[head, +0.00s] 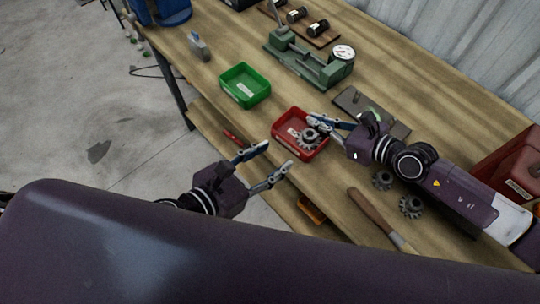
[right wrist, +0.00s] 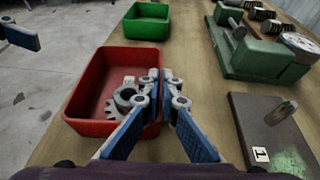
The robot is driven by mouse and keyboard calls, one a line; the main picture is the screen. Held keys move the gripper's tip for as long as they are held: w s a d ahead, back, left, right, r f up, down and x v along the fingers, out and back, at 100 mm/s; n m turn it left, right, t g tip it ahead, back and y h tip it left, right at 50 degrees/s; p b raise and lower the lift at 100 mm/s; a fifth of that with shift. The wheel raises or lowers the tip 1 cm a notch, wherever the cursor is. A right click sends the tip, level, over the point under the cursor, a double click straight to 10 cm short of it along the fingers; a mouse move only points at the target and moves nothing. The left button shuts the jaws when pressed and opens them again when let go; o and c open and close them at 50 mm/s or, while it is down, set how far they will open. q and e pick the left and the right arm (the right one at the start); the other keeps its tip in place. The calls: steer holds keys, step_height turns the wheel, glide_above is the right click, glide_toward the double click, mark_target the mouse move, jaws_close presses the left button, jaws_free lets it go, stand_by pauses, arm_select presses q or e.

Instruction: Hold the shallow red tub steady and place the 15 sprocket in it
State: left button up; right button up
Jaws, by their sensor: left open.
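The shallow red tub (head: 287,147) stands on the bench near its front edge; it also shows in the right wrist view (right wrist: 88,85). A grey toothed sprocket (head: 309,138) lies inside it, towards the right wall, and shows in the right wrist view (right wrist: 124,98). I cannot read its number. My right gripper (head: 312,121) is shut on the tub's right wall, its fingertips (right wrist: 161,80) close together at the rim and partly hiding the sprocket. My left gripper (head: 267,161) is open and empty, in front of the tub and apart from it.
Two loose sprockets (head: 382,180) (head: 411,206) and a wooden handle (head: 372,212) lie right of the tub. A green tub (head: 245,97) stands to the left. A green gauge fixture (head: 305,65) and a dark plate (head: 392,123) lie behind. A red box (head: 510,165) stands far right.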

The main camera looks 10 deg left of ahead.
steer(key=o, duration=0.6)
steer(key=shift+s+a+f, duration=0.1)
steer(key=shift+s+f, duration=0.1)
steer(key=shift+f, duration=0.1)
steer(key=v, duration=1.1)
steer(key=shift+r, duration=0.1)
steer(key=shift+s+d+r, duration=0.15)
steer(key=shift+d+r, duration=0.1)
steer(key=shift+d, duration=0.15)
